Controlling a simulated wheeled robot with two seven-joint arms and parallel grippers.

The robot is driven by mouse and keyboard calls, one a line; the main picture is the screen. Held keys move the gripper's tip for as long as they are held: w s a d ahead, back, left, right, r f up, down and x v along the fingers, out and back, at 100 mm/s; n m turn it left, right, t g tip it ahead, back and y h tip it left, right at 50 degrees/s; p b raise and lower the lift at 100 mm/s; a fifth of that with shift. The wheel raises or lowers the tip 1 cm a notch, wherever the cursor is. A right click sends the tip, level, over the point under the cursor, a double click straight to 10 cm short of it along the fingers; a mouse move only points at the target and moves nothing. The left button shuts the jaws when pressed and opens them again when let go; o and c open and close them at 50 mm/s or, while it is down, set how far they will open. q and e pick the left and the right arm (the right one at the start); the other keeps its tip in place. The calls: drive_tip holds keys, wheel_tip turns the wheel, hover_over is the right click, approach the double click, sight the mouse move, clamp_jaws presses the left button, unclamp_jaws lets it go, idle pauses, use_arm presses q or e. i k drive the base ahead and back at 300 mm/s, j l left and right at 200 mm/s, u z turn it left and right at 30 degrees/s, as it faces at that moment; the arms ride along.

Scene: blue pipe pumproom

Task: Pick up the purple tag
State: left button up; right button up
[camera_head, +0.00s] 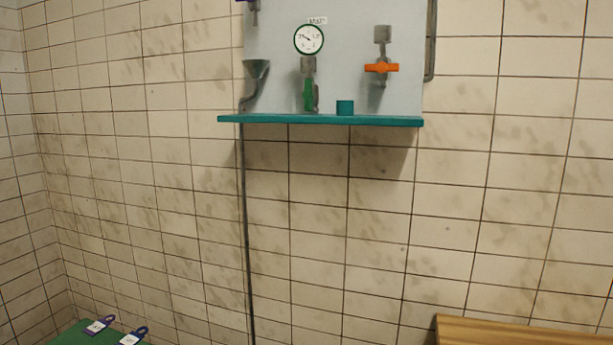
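A purple tag (107,321) with a white label lies on a green surface (68,335) at the bottom left. A similar dark blue tag (139,332) with a white label lies just right of it, partly cut off by the lower edge of the picture. Neither of my grippers is in the head view.
A grey panel (345,38) on the tiled wall holds a gauge (308,39), a grey funnel (256,70), a green-handled valve (308,95) and an orange-handled valve (381,68). A teal shelf (385,121) below carries a teal cup (345,107). A wooden surface (520,333) is lower right.

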sight(95, 328)
drive_tip(key=u, duration=1.25)
drive_tip(key=i+j+z, duration=0.2)
drive_tip(key=i+j, duration=0.2)
drive_tip(key=j, duration=0.25)
drive_tip(key=i+j+z, duration=0.1)
drive_tip(key=j, duration=0.25)
drive_tip(key=i+j+z, duration=0.1)
drive_tip(key=i+j, duration=0.2)
drive_tip(key=i+j+z, duration=0.1)
drive_tip(key=j, duration=0.35)
drive_tip(key=i+j+z, duration=0.1)
drive_tip(key=i+j, duration=0.15)
drive_tip(key=i+j+z, duration=0.1)
drive_tip(key=j, duration=0.4)
